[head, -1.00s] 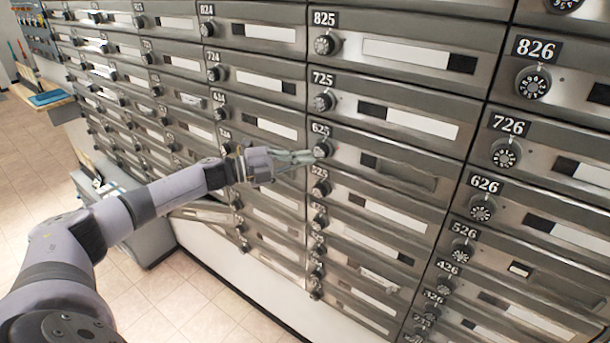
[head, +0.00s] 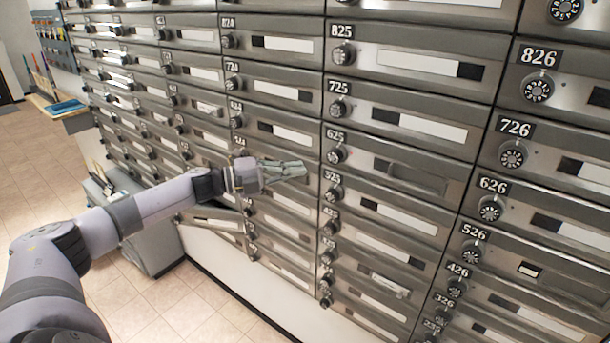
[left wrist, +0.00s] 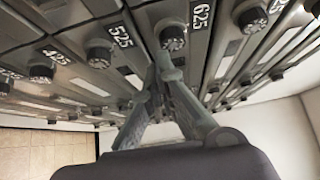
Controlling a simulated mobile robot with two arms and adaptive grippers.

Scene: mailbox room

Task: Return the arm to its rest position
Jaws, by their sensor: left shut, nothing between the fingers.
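My left arm (head: 150,205) reaches in from the left toward the wall of metal mailboxes (head: 430,165). My left gripper (head: 300,170) is shut and empty, its fingertips together. It is left of the dial of box 625 (head: 336,155) and looks apart from it. In the left wrist view the closed fingertips (left wrist: 165,70) show below the 625 dial (left wrist: 172,36), with the 525 dial (left wrist: 99,56) to the left. My right gripper is not in view.
Dials stick out along the rows of boxes. An open-looking box door (head: 212,224) juts out below my forearm. A grey cabinet (head: 150,240) stands behind the arm. A counter with a blue item (head: 66,106) is at far left. Tiled floor (head: 30,180) is clear at the left.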

